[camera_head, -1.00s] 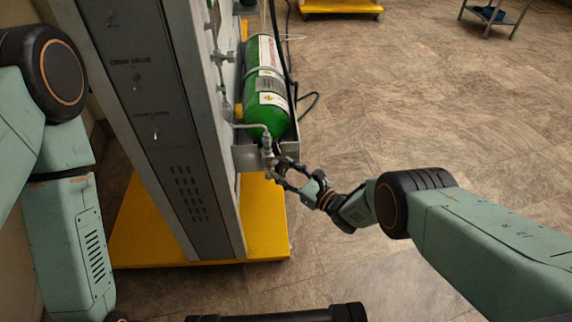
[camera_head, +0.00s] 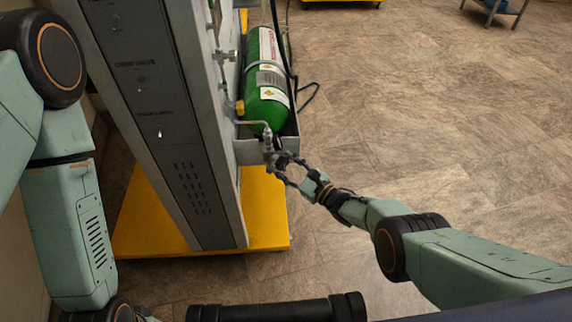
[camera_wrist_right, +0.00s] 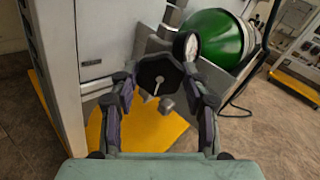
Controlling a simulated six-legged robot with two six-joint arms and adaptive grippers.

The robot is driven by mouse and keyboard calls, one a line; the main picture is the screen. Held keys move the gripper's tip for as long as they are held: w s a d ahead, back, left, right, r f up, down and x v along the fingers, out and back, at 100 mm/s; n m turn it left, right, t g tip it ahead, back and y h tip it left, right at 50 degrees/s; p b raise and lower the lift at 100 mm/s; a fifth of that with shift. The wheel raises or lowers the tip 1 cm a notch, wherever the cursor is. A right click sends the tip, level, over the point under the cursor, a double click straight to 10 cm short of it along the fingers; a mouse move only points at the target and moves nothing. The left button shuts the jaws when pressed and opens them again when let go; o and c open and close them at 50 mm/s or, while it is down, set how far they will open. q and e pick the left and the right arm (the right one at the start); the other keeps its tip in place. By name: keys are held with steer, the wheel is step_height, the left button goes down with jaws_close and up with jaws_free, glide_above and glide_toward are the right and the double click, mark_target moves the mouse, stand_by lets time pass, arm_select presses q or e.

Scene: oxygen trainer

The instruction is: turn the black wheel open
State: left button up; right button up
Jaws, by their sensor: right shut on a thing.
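The black wheel (camera_wrist_right: 158,84) shows in the right wrist view as a dark faceted disc with a small pale lever-like mark on its face. It sits between the two fingers of my right gripper (camera_wrist_right: 166,94), which is shut on it. In the head view my right gripper (camera_head: 287,167) is at the valve end of the green cylinder (camera_head: 266,82), beside the panel's right side. The wheel is small and mostly covered by the fingers there. My left arm comes down the left edge; its gripper is not visible.
A tall grey panel (camera_head: 178,135) stands on a yellow base (camera_head: 262,215), close to my left arm. A round gauge (camera_wrist_right: 186,46) is just beyond the wheel. A black hose (camera_head: 309,97) lies right of the cylinder.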

steer(key=o, duration=1.1)
steer(key=shift+o, duration=0.2)
